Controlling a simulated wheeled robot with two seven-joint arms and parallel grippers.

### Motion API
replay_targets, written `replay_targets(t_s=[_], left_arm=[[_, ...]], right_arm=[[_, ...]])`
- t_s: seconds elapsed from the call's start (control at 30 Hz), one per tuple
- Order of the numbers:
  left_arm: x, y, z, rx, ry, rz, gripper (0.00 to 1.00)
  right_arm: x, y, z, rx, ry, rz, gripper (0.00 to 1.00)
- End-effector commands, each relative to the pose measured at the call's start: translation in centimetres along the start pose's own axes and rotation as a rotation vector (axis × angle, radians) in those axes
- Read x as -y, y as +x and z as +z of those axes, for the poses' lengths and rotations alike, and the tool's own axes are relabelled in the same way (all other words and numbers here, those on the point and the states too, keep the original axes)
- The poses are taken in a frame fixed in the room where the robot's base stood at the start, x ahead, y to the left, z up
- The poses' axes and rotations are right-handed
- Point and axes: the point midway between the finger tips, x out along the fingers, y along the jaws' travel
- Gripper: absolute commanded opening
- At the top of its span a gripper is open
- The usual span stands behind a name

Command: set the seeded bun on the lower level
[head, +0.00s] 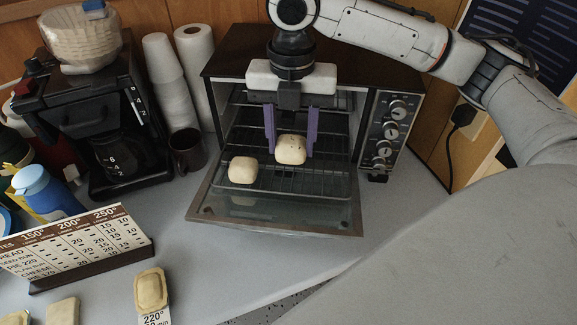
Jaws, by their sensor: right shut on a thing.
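A pale bun with a few dark specks on top, seemingly the seeded bun (291,150), is between the purple fingers of my right gripper (291,147). The gripper is shut on it and points down at the front of the open toaster oven (297,49). The bun is over or on the lower wire rack (305,183); I cannot tell whether it touches. A plain pale bun (243,170) sits on that rack to the left, apart from the held one. An upper rack (245,97) shows behind the gripper. My left gripper is not in view.
The glass oven door (275,215) is folded down in front. A coffee maker (100,115), brown mug (187,150) and stacked cups (168,80) stand left. A temperature chart (75,245) and more bread pieces (151,290) are at the front left. Counter right of the door is clear.

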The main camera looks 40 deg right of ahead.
Motion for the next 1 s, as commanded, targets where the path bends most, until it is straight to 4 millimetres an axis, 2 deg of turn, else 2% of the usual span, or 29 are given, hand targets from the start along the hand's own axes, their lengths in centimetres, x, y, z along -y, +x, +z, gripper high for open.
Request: replay_targets(t_s=[0.03, 0.23, 0.4, 0.5, 0.9, 0.93, 1.0], left_arm=[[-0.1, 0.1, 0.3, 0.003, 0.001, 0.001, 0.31], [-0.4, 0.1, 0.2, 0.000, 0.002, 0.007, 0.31], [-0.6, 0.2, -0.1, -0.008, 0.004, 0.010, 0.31], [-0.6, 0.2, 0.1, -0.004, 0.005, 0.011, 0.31], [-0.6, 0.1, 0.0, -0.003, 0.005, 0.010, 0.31], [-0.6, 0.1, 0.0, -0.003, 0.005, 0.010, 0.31], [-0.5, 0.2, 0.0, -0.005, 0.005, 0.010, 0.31]], right_arm=[[0.0, 0.9, 0.0, 0.000, 0.001, 0.000, 0.21], [0.0, 3.0, 0.0, 0.000, 0.002, 0.000, 0.21], [0.0, 5.8, -0.1, 0.000, 0.002, -0.001, 0.21], [0.0, 6.9, 0.0, 0.001, 0.002, 0.001, 0.21], [0.0, 7.3, 0.0, 0.001, 0.002, 0.002, 0.21], [0.0, 7.4, 0.0, 0.001, 0.002, 0.002, 0.45], [-0.1, 7.4, 0.0, 0.002, 0.002, 0.002, 0.57]])
